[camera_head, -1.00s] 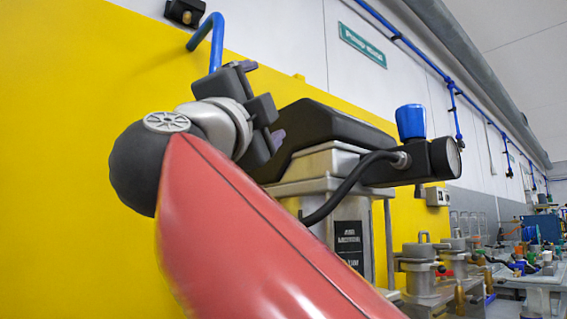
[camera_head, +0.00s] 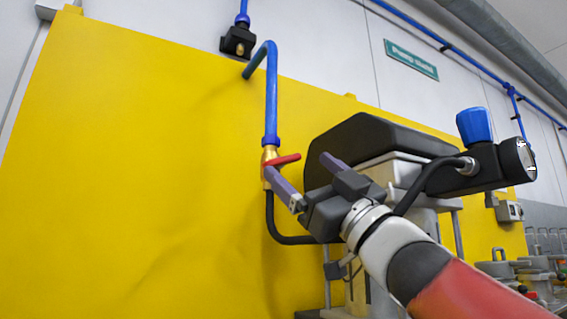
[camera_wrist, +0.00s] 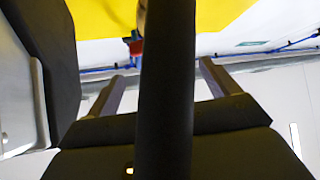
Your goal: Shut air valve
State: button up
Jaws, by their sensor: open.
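The air valve has a brass body (camera_head: 268,160) on a vertical blue pipe in front of the yellow panel. Its red lever (camera_head: 285,160) sticks out to the right, crosswise to the pipe and tilted slightly up. My gripper (camera_head: 298,164) is open, with its two fingers pointing up at the valve. In the head view the left finger overlaps the lower brass body and the lever's tip shows between the fingers; I cannot tell whether they touch. In the wrist view the open gripper (camera_wrist: 160,82) shows too, but a dark bar blocks the middle and the lever is not clear.
A black-topped metal machine (camera_head: 375,140) stands close behind and right of my gripper. A regulator with a blue knob (camera_head: 474,125) and a gauge juts out at right. A black hose (camera_head: 272,222) hangs below the valve. The yellow panel (camera_head: 130,170) to the left is clear.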

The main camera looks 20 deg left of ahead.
aim_at(287, 163)
jog(key=shift+t+h, duration=0.3)
jog(key=shift+h, duration=0.2)
jog(key=p+x, duration=0.1)
jog(key=x, duration=0.1)
jog(key=w+p+x, duration=0.1)
jog(key=x, duration=0.1)
jog(key=p+x, duration=0.1)
jog(key=x, duration=0.2)
jog(key=shift+w+a+f, duration=0.2)
jog(key=shift+f, duration=0.15)
